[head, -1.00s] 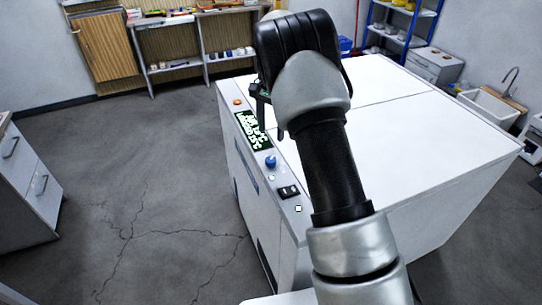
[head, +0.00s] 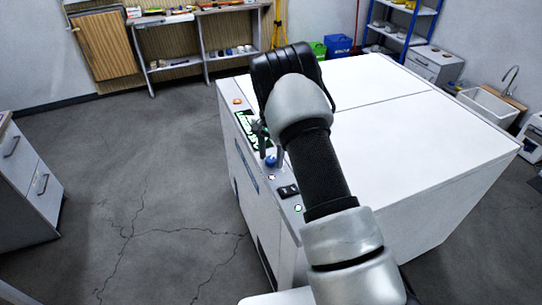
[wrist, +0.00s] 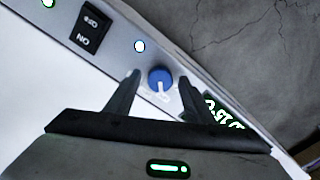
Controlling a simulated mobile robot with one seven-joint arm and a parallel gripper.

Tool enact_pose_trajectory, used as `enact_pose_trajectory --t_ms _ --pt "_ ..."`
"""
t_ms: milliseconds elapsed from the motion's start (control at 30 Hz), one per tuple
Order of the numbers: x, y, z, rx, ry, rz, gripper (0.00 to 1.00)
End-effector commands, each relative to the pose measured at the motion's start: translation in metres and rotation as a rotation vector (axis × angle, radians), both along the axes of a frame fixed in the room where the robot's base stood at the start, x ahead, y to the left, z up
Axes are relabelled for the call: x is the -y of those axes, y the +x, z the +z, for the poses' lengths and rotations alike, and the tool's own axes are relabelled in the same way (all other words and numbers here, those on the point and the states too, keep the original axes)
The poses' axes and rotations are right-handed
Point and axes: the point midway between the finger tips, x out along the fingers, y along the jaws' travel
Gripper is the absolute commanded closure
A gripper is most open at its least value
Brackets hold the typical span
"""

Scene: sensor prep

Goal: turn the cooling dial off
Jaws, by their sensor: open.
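The blue cooling dial (wrist: 160,80) sits on the grey control strip of the white chest unit, with a white pointer mark on its face. In the head view the dial (head: 271,161) shows just beside my gripper's fingers. My gripper (wrist: 158,92) is open, with one finger on each side of the dial in the wrist view. Its fingertips look close to the dial; I cannot tell whether they touch it. The lit green display (head: 247,124) is partly hidden by my gripper in the head view.
A black ON/OFF rocker switch (wrist: 90,27) and small lights lie along the strip. An orange button (head: 238,101) is at its far end. The white lid (head: 400,140) is bare. Drawers (head: 30,185) stand at the left; the floor between is clear.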

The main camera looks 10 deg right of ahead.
Motion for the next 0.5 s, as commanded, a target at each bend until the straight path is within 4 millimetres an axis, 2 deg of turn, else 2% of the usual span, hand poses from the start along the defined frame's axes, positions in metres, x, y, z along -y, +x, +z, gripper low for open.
enact_pose_trajectory --t_ms 33,233,267,500 --pt "0.0 0.0 0.0002 0.0 0.0 0.0 0.56" --pt "0.0001 -0.0001 0.0003 0.0 0.0 0.0 0.9" --pt "0.0001 -0.0001 0.0003 0.0 0.0 0.0 0.92" --pt "0.0 0.0 -0.0003 0.0 0.0 0.024 0.92"
